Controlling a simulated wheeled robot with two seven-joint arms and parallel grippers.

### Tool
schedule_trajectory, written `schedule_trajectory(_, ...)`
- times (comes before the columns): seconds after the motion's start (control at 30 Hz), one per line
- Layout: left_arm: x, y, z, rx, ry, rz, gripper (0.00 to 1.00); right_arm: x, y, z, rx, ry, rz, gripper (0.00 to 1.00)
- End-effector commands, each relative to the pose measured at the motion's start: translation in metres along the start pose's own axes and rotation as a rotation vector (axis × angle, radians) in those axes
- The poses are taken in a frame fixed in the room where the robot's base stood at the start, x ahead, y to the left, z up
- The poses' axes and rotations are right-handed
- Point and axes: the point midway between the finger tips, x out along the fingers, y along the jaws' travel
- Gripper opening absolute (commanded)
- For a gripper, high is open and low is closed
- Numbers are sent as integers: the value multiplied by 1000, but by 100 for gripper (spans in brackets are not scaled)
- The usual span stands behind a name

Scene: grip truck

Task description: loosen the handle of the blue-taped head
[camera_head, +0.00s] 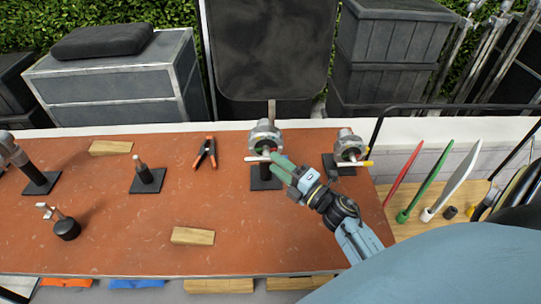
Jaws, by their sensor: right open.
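A round metal grip head (264,136) stands on a black base (262,183) at the back middle of the table. A thin handle with a pale end (257,159) sticks out to its left. A second head (348,147) to the right has a handle with a yellow end (367,163). I cannot make out blue tape on either head. My right gripper (284,168) is open at the middle head's handle, just in front of the head, and covers part of the handle. I cannot tell whether it touches. My left gripper is not in view.
Orange-tipped clamps (207,152), wood blocks (192,236) and (111,147), and a small stud on a plate (147,178) lie on the red-brown table (110,245). Another metal piece (12,152) stands at the left edge.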

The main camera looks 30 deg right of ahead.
Motion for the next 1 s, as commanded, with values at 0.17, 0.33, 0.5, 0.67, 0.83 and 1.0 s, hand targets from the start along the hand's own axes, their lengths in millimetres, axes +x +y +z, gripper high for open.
schedule_trajectory(0.17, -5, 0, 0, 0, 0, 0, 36, 23, 1, 0, 0, -1, 1, 44)
schedule_trajectory(0.33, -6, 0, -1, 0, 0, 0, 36, 31, 0, 0, 0, 0, 0, 44)
schedule_trajectory(0.5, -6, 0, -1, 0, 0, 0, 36, 32, 0, 0, 0, 0, -1, 44)
schedule_trajectory(0.67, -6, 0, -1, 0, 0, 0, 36, 32, 0, 0, 0, 0, 0, 33)
schedule_trajectory(0.83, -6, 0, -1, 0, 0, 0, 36, 32, 0, 0, 0, 0, -1, 11)
schedule_trajectory(1.0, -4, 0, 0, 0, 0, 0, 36, 31, -2, 0, 3, -1, 2, 2)
